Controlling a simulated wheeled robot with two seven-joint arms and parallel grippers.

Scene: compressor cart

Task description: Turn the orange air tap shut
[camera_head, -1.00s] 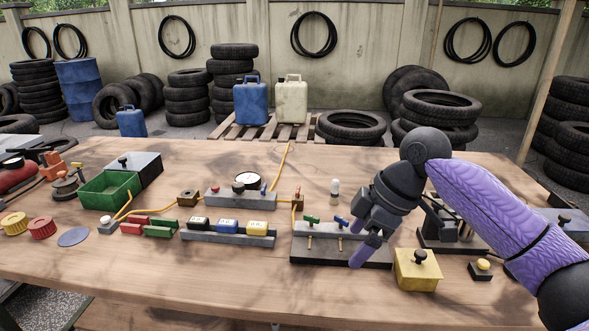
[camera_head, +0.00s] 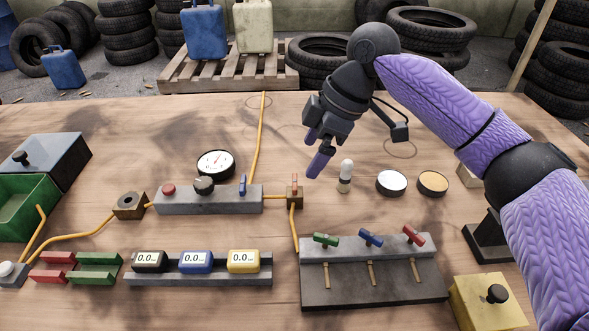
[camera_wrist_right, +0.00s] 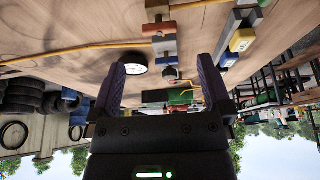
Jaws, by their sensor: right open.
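A small brass-coloured block with an orange-red lever, the orange air tap (camera_head: 294,191), sits in the yellow hose line just right of the grey gauge manifold (camera_head: 225,202). What looks like the same tap shows near the top of the right wrist view (camera_wrist_right: 153,29). My right gripper (camera_head: 316,150) is open and empty, above the table, behind and slightly right of the tap, apart from it. Its two purple fingers frame the lower middle of the right wrist view (camera_wrist_right: 160,86). My left gripper is out of view.
The manifold carries a round gauge (camera_head: 216,164), a red knob, a black knob and a blue lever. Green, blue and red taps (camera_head: 370,238) stand on a dark base in front. A white-topped bulb (camera_head: 346,172) stands right of the tap. A yellow box (camera_head: 485,306) is front right.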

